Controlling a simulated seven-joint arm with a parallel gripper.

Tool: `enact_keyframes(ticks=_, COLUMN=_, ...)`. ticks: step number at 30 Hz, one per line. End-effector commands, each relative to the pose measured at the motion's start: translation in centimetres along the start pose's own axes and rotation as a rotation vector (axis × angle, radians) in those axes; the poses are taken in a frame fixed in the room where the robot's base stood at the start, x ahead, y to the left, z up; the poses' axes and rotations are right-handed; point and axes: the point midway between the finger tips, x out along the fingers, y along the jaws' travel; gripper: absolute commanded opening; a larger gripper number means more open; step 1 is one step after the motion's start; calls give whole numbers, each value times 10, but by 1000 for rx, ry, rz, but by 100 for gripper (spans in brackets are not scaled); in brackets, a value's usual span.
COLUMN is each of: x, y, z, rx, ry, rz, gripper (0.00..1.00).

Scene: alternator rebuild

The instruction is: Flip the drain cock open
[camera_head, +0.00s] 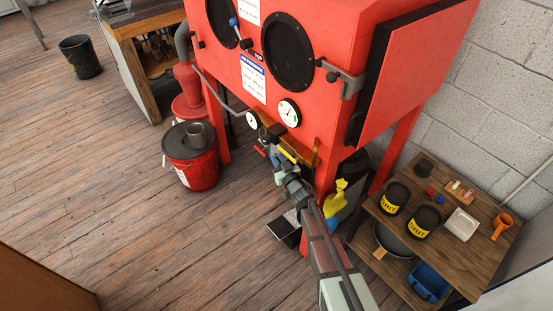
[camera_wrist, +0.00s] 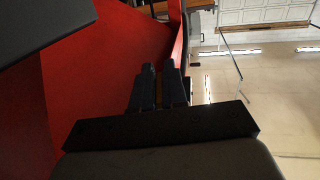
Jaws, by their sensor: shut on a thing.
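My gripper (camera_head: 270,150) is below the front of the red blast cabinet (camera_head: 330,60), at the small fittings under its gauges. In the wrist view, my two dark fingers (camera_wrist: 158,85) are close together, with a thin brownish strip showing between them. My gripper is shut on a small part there, which looks like the drain cock, but the fingers mostly hide it. A small red piece (camera_head: 260,151) shows just left of the fingertips, and a yellow bar (camera_head: 288,155) just right. Whether the cock's lever is turned cannot be made out.
Two round gauges (camera_head: 289,112) sit on the cabinet's lower front. A red bucket (camera_head: 190,155) stands on the floor to the left. A yellow spray bottle (camera_head: 337,198) is close to my arm's right. A wooden shelf (camera_head: 480,250) with black tubs stands at right.

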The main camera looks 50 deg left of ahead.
Motion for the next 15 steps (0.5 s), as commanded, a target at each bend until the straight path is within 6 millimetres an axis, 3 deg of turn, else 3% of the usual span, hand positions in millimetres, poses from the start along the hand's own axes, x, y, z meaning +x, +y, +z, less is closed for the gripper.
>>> enact_keyframes(ticks=15, x=0, y=1, z=0, rx=1, ry=1, rz=-51, gripper=0)
